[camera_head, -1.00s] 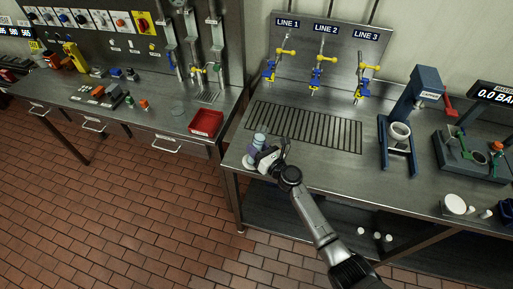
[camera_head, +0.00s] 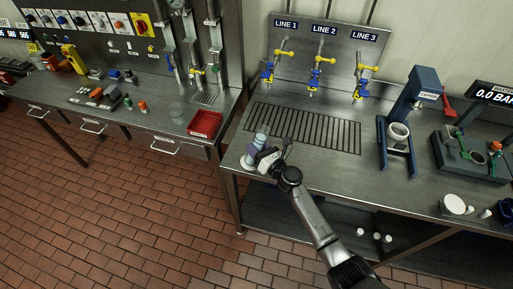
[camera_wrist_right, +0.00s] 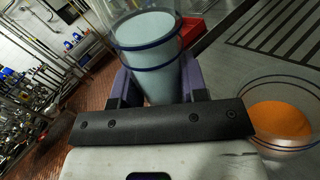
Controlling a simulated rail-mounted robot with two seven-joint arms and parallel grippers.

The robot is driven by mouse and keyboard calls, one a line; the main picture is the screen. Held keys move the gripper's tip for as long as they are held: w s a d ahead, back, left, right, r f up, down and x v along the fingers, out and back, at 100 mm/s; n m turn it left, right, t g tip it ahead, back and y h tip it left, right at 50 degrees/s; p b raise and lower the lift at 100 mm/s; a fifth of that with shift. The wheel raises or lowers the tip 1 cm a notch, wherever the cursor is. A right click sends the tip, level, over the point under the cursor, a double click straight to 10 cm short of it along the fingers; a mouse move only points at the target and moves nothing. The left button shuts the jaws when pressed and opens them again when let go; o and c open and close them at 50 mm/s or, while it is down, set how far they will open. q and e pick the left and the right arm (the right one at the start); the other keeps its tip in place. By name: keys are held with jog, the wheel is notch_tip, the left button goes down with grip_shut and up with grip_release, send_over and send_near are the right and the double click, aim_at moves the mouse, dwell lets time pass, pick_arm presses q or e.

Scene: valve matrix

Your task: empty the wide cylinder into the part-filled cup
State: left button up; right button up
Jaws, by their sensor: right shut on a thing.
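My right gripper (camera_head: 259,153) is shut on a wide clear cylinder (camera_head: 260,138) near the front left corner of the right bench. In the right wrist view the cylinder (camera_wrist_right: 146,50) stands between the purple fingers (camera_wrist_right: 155,82). It has dark blue rings and holds pale blue contents. It looks roughly upright there. A clear cup (camera_wrist_right: 283,140), part-filled with orange contents, stands to the right of the gripper in the wrist view, apart from the cylinder. My left gripper is not in view.
A slotted drain grate (camera_head: 305,128) lies behind the gripper. A press stand (camera_head: 398,130) is to the right. The bench front right of the gripper is largely clear.

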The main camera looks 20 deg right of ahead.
aim_at(262, 143)
jog(key=shift+w+d+r+m+t, duration=0.1)
jog(key=shift+d+r+m, duration=0.15)
jog(key=shift+m, duration=0.3)
jog(key=shift+s+d+r+m+t, duration=0.1)
jog(key=shift+d+r+m, duration=0.15)
jog(key=shift+m, duration=0.25)
jog(key=shift+w+d+r+m+t, duration=0.15)
jog(key=shift+r+m, duration=0.1)
jog(key=shift+m, duration=0.3)
dwell(1.7)
jog(key=shift+d+r+m+t, duration=0.15)
jog(key=shift+r+m+t, duration=0.2)
jog(key=shift+m, duration=0.35)
dwell(0.9)
jog(key=shift+a+r+m+h+p, duration=0.3)
jog(key=shift+r+m, duration=0.15)
jog(key=shift+m, duration=0.25)
jog(key=shift+a+r+m+h+p, duration=0.2)
jog(key=shift+r+m+p, duration=0.15)
jog(key=shift+m, duration=0.35)
dwell(1.7)
